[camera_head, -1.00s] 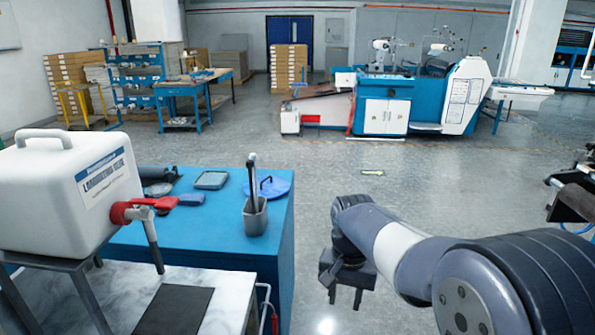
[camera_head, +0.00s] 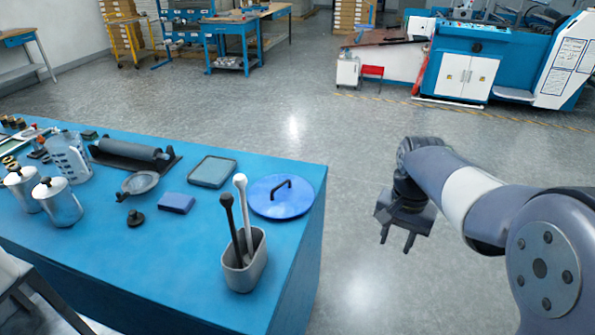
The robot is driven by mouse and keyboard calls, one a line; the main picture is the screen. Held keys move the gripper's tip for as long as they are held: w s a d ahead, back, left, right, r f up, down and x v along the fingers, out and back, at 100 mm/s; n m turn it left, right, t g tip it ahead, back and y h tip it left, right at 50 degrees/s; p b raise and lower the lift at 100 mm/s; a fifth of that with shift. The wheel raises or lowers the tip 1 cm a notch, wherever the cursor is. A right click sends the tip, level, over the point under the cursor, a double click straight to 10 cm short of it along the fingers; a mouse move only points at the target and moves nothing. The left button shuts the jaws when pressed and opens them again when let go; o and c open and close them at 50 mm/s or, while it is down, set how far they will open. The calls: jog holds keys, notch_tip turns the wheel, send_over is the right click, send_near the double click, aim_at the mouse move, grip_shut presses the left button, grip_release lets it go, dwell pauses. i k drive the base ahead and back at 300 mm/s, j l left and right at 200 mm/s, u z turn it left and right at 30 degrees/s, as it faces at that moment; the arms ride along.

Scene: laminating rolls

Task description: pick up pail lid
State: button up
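The pail lid (camera_head: 268,203) is a round blue disc with a dark arched handle on top. It lies flat near the far right corner of the blue table (camera_head: 150,275). A grey holder (camera_head: 236,279) with one dark and one white upright tool stands in front of it. My gripper (camera_head: 396,248) hangs over the floor to the right of the table, apart from the lid. Its two fingers point down with a gap between them, and nothing is in it.
A shallow tray (camera_head: 212,171) and a blue block (camera_head: 176,203) lie left of the lid. A roller (camera_head: 130,152), a clear jug (camera_head: 69,158) and metal canisters (camera_head: 57,201) stand farther left. The floor right of the table is clear.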

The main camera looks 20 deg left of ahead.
aim_at(281, 196)
jog(key=i, duration=1.7)
jog(key=i+u, duration=0.2)
jog(key=u, duration=0.25)
jog(key=i+l+u, duration=0.1)
jog(key=u, duration=0.3)
jog(key=i+l+u, duration=0.2)
jog(key=u, duration=0.25)
jog(key=i+u, duration=0.1)
jog(key=u, duration=1.25)
